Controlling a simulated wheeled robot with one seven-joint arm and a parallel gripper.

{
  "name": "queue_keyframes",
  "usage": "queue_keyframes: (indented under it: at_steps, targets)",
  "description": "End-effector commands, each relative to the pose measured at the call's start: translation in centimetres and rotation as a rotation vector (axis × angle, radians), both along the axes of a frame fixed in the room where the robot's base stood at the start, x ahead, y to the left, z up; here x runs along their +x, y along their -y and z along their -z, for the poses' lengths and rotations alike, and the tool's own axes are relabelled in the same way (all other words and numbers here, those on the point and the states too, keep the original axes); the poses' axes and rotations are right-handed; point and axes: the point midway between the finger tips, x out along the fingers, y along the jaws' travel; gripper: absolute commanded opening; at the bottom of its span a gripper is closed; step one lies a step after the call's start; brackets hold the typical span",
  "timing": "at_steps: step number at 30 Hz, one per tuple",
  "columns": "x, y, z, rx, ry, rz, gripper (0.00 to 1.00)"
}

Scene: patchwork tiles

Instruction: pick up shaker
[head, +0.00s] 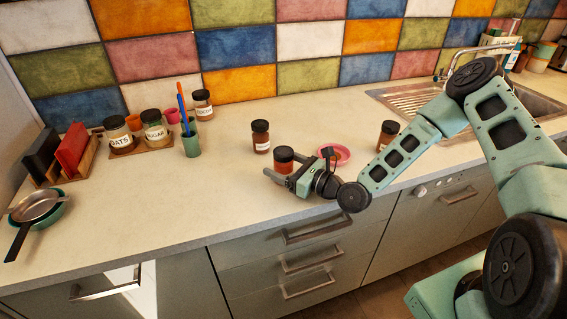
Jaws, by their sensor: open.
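Three small dark-lidded jars that could be the shaker stand on the counter, and I cannot tell for certain which one is meant. One jar (284,160) with reddish contents stands just behind my gripper (272,178). A taller labelled jar (260,136) stands further back and to the left. A third jar (388,134) stands to the right, behind my arm. My gripper is open, low over the counter near its front, and points left. I see nothing held in it. Whether it touches the nearest jar is unclear.
A pink bowl (334,154) sits just behind my gripper. Jars labelled oats (121,140) and sugar, a green cup (191,144) with utensils, and a pan (36,206) stand left. A sink (510,92) is at right.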

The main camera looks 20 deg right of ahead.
Motion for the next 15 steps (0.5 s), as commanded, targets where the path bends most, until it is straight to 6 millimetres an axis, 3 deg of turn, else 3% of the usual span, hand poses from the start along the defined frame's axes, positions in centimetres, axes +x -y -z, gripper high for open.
queue_keyframes:
  at_steps: [5,11,15]
  targets:
    - [0.00,0.00,0.05,0.001,-0.001,0.000,0.75]
    - [-0.02,0.01,0.04,0.001,-0.001,0.000,0.23]
    - [-0.01,0.00,-0.01,0.001,0.001,0.000,0.22]
